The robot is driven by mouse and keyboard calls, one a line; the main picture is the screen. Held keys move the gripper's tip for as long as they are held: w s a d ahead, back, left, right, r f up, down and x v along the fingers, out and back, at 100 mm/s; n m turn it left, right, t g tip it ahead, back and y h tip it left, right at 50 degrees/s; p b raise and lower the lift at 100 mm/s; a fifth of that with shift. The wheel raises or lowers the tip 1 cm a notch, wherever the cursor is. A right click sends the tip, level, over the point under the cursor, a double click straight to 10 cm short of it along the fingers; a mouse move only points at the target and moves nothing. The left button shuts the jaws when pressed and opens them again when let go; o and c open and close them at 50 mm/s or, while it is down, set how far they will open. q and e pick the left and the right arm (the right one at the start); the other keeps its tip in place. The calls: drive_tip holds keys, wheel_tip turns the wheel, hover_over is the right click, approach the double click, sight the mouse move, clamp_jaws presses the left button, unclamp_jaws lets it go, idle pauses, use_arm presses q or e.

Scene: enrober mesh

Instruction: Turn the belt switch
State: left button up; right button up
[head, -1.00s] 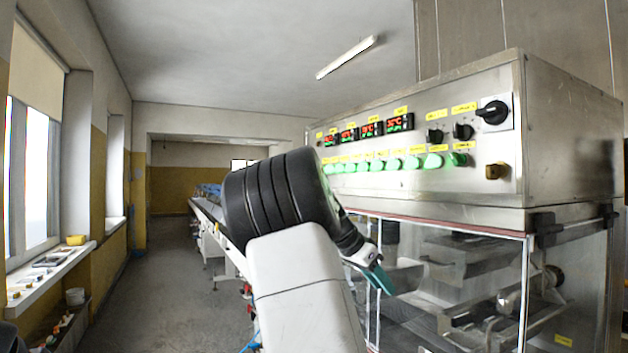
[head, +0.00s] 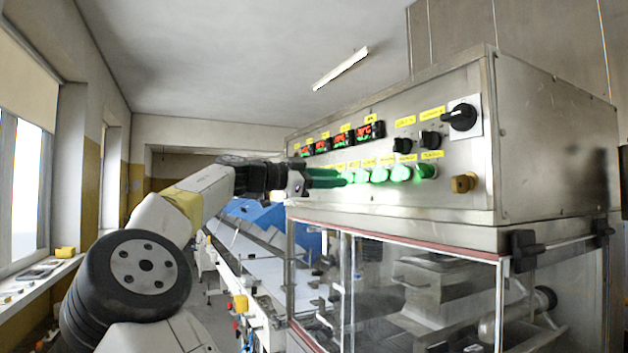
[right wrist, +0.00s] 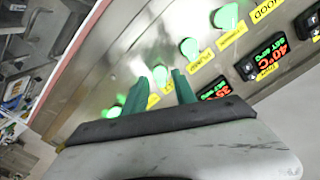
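The control panel (head: 392,160) is on the front of a steel machine. It carries two small black rotary knobs (head: 402,145) (head: 430,139), a large black rotary switch (head: 462,117) on a pale plate, and a row of lit green buttons (head: 379,174). My right gripper (head: 326,178) is in front of the panel's left part and hides some buttons. My left gripper is out of view.
Red digital displays (head: 343,138) sit above the buttons. A brass-coloured knob (head: 464,183) is at the lower right of the panel. Below is a clear-walled enclosure (head: 400,280) with a red top edge. A conveyor (head: 250,262) runs away to the left.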

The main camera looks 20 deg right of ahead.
drive_tip(key=shift+w+d, duration=0.1)
drive_tip(key=shift+d, duration=0.9)
clamp_jaws()
drive_tip(key=shift+n, duration=0.4)
drive_tip(key=n, duration=1.1)
unclamp_jaws()
